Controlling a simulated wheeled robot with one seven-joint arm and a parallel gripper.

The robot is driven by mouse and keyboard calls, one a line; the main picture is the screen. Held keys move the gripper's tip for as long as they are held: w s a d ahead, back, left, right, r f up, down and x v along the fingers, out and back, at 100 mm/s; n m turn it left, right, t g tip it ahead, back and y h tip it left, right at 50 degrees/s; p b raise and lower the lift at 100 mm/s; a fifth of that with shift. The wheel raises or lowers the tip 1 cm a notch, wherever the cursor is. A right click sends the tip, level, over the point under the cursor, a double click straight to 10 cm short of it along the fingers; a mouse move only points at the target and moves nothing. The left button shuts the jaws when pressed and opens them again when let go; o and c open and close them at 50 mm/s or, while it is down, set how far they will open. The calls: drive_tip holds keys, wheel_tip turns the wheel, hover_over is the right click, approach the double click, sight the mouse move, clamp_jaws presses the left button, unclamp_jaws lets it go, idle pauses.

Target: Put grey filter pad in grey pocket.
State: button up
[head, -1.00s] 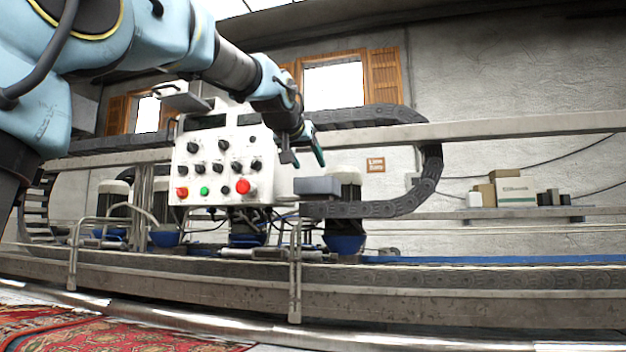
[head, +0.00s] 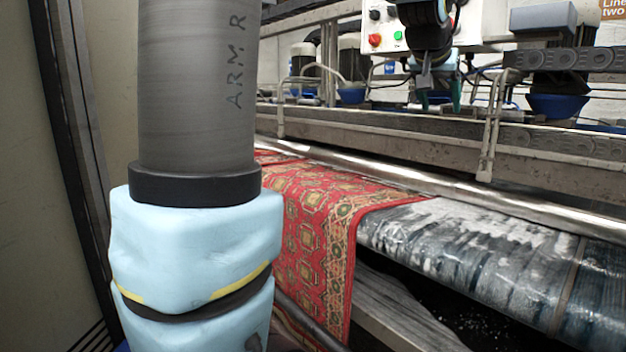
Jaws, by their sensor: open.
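My gripper (head: 439,98) shows in the head view at the upper right, in front of the machine's rail and below the white control panel. Its two teal fingers point down and stand apart, with nothing seen between them. I cannot make out a grey filter pad or a grey pocket for certain. A plain grey box (head: 543,18) sits at the upper right above the dark cable chain, to the right of my gripper; I cannot tell whether it is either one.
A white control panel (head: 480,33) with coloured buttons is behind my arm. A red patterned rug (head: 310,215) hangs over the near side, beside a wet, foamy dark roller surface (head: 500,255). A metal rail (head: 400,140) with upright bars crosses the view. My own arm blocks much of the left.

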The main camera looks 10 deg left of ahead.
drive_tip(key=s+a+f+n+g+y, duration=0.1)
drive_tip(key=s+a+f+g+y, duration=0.15)
drive_tip(key=a+f, duration=0.65)
drive_tip(key=s+a+f+n+g+y, duration=0.1)
drive_tip(key=s+a+f+n, duration=0.15)
drive_tip(key=a+f, duration=0.65)
drive_tip(key=s+a+f+g, duration=0.1)
drive_tip(key=s+a+f, duration=0.2)
drive_tip(key=s+f, duration=0.3)
drive_tip(key=s+a+f+n+g, duration=0.1)
drive_tip(key=s+a+f+g, duration=0.1)
drive_tip(key=s+a+f, duration=0.2)
drive_tip(key=s+f+y, duration=0.1)
drive_tip(key=s+f, duration=0.2)
drive_tip(key=shift+f, duration=0.2)
drive_tip(key=shift+s, duration=0.1)
